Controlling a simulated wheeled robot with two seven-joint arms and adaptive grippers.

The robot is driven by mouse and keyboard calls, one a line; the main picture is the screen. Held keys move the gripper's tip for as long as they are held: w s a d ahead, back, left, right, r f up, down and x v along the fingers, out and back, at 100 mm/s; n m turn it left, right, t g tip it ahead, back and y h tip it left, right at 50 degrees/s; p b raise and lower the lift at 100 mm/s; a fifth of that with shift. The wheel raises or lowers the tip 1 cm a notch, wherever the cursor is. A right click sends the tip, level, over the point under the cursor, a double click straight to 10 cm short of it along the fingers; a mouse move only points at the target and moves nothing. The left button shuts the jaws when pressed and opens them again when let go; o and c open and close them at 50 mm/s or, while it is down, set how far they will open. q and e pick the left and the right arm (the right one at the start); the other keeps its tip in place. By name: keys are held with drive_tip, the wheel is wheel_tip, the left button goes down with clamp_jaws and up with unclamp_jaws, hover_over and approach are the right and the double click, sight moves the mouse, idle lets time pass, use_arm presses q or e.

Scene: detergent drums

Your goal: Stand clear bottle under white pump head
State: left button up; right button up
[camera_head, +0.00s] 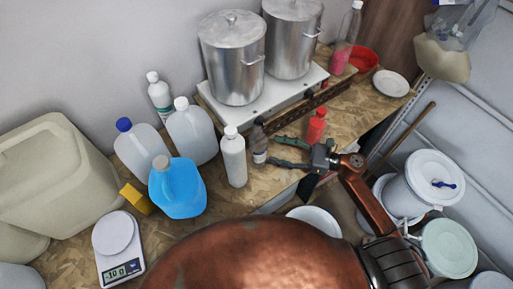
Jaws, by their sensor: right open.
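A small clear bottle (259,143) with a dark cap stands upright on the wooden worktop, right of a white bottle. My right gripper (272,150) reaches in from the right with its two fingers spread. Its fingertips are just right of the clear bottle, and nothing shows between them. I cannot tell whether a finger touches the bottle. I cannot make out a white pump head in this view. My left gripper is not in view.
The white bottle (234,158), a blue jug (178,190) and pale jugs stand to the left. Behind are two steel pots (232,58) on a white hob (243,116). A red bottle (316,126) stands beyond my gripper. Lidded drums (433,178) stand at the right.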

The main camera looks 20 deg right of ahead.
sight(257, 144)
drive_tip(key=p+x, duration=0.3)
drive_tip(key=x, duration=0.4)
drive_tip(key=shift+w+a+r, duration=0.1)
drive_tip(key=shift+w, duration=0.2)
drive_tip(key=shift+w+a, duration=0.1)
drive_tip(key=shift+a, duration=0.1)
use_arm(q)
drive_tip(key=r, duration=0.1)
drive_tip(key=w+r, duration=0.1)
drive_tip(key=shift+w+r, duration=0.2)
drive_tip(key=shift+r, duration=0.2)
use_arm(e)
drive_tip(key=shift+d, duration=0.1)
drive_tip(key=c, duration=0.9)
drive_tip(key=shift+o, duration=0.2)
